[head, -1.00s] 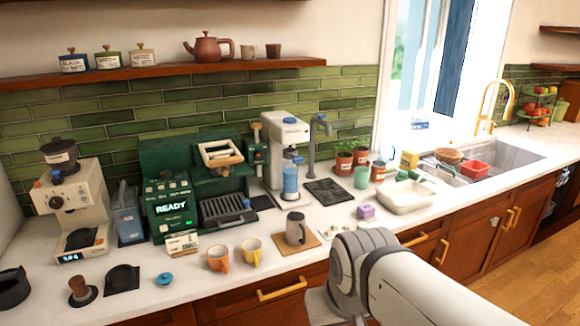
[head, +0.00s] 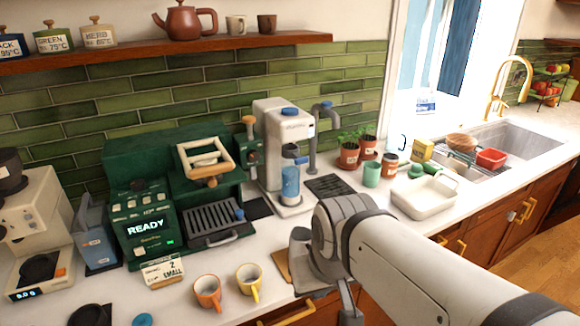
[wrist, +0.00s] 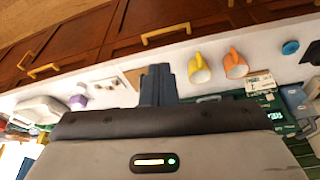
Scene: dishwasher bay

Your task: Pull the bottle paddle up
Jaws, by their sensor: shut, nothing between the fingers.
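The white water dispenser (head: 284,125) stands against the green tile wall in the head view. A clear blue bottle (head: 290,184) stands upright in its bay. A small blue paddle (head: 301,160) sticks out just above the bottle and looks about level. My gripper (wrist: 158,70) is shut and empty in the wrist view, over the counter's front edge beside the yellow mug. In the head view it is in front of and below the dispenser, apart from it, and its fingers are hard to make out. The wrist view does not clearly show the paddle.
A green coffee machine (head: 143,215) stands left of the dispenser. An orange mug (head: 207,292) and a yellow mug (head: 249,283) stand near the front edge. A black mat (head: 331,187), potted plants (head: 349,155) and a white basin (head: 424,198) are to the right.

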